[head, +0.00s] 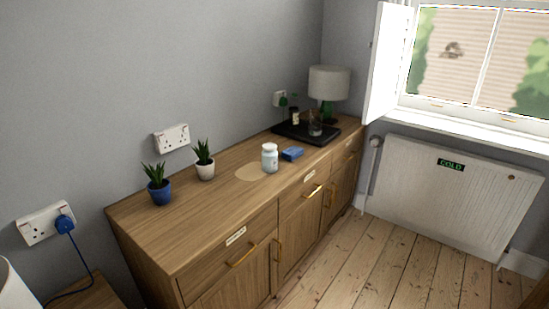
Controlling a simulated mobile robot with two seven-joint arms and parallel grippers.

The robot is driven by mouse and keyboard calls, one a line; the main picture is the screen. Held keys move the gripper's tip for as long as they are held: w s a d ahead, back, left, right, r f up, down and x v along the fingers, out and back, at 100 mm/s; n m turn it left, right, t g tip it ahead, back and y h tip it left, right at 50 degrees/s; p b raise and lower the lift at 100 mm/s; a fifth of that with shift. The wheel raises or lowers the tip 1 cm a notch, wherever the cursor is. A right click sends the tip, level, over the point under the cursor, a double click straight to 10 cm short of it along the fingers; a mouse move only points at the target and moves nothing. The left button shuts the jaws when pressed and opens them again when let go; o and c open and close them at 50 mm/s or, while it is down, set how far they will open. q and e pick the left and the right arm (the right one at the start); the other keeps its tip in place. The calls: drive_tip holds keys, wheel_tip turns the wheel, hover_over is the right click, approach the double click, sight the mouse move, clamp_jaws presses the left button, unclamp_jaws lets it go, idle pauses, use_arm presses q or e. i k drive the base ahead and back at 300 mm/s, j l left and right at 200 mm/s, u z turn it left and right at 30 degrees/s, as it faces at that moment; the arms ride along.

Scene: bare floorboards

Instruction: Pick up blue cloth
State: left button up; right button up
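A small folded blue cloth (292,153) lies on top of the wooden sideboard (190,225), close to its front edge. It is just right of a white jar (270,158) and a little in front of a black tray. Nothing covers it. Neither my left nor my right gripper shows in the head view.
A black tray (289,131) with bottles and a glass, and a lamp (328,88), are at the sideboard's far end. Potted plants (159,190) (204,167) stand along the wall. A radiator (440,195) is right. Floorboards (385,270) in front are clear.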

sight(293, 153)
drive_tip(key=i+l+u, duration=0.1)
drive_tip(key=u, duration=0.3)
drive_tip(key=i+l+u, duration=0.1)
drive_tip(key=u, duration=0.3)
drive_tip(key=l+u, duration=0.25)
drive_tip(key=u, duration=0.15)
drive_tip(key=i+l+u, duration=0.2)
drive_tip(key=l, duration=0.2)
drive_tip(key=l+u, duration=0.2)
drive_tip(key=l, duration=0.25)
drive_tip(key=l+u, duration=0.1)
drive_tip(key=l, duration=0.75)
